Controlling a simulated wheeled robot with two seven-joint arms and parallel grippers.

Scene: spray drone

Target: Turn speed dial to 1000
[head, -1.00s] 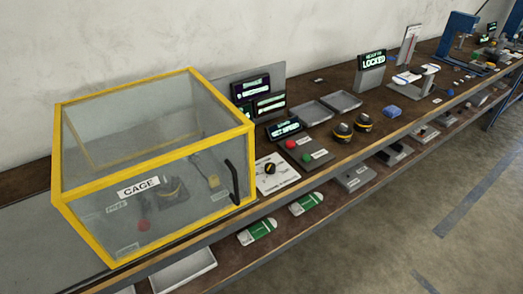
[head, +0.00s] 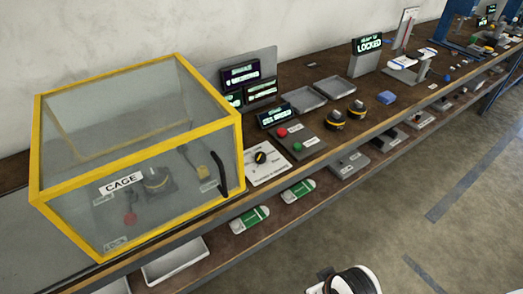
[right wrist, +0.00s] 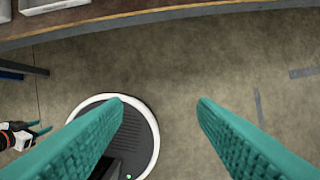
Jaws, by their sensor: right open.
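The speed dial (head: 260,157) is a black knob with a yellow mark on a white plate (head: 270,171), just right of the yellow-framed cage in the head view. Its scale is too small to read. A small lit display (head: 276,115) behind it appears to read SET SPEED. My right gripper (right wrist: 161,102) is open and empty in the right wrist view, above the floor in front of the bench and away from the dial. What seems to be my left gripper (right wrist: 38,132) shows small at the left edge there; its opening is unclear.
The cage (head: 122,186) with a black handle stands left of the dial. The bench front edge (head: 330,158) borders open floor.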

